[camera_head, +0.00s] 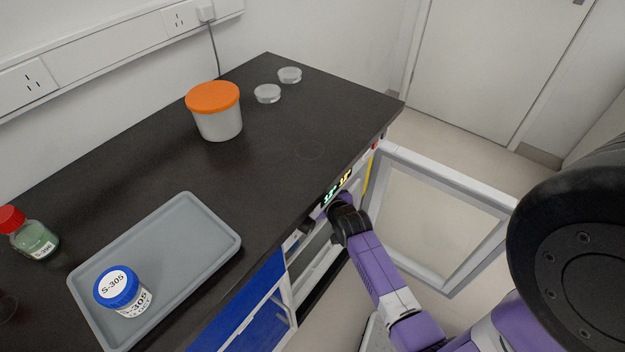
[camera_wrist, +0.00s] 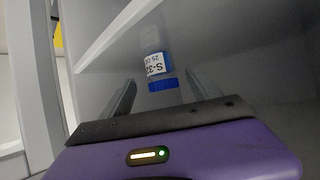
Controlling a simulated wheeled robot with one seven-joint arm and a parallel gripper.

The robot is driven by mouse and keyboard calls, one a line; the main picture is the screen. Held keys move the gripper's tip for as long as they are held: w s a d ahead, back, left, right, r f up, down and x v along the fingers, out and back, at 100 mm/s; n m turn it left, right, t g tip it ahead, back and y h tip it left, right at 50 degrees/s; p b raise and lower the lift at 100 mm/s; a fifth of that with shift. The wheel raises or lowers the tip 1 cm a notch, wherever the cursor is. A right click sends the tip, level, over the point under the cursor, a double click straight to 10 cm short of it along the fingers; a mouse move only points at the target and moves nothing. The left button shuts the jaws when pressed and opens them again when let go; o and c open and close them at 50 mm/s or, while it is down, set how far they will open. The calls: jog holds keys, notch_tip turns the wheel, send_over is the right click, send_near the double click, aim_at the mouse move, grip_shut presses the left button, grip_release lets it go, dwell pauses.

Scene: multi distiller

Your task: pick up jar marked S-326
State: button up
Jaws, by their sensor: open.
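A jar (camera_wrist: 156,68) with a blue cap and a white label shows in the wrist view, inside a white-walled compartment. It appears cap-down in the picture. The label reads "S-32" with the rest cut off at its edge. My gripper (camera_wrist: 161,82) is open, with one dark finger on each side of the picture around the jar's cap end. The jar lies ahead of and between the fingers; I cannot tell whether they touch it. In the head view my arm reaches into an open-doored unit under the bench, and the gripper's fingers and this jar are hidden.
A jar marked S-305 (camera_head: 121,291) stands in a grey tray (camera_head: 205,212) on the dark bench (camera_head: 110,185). A red-capped bottle (camera_head: 34,240), an orange-lidded tub (camera_head: 217,112) and two clear dishes (camera_head: 268,94) also stand there. The open framed door (camera_head: 440,168) extends right of my arm.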

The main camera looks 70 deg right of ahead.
jog(key=b+x, duration=0.1)
jog(key=x, duration=0.5)
jog(key=shift+w+d+f, duration=0.15)
jog(key=shift+w+f, duration=0.05)
jog(key=shift+f, duration=0.15)
jog(key=c, duration=1.5)
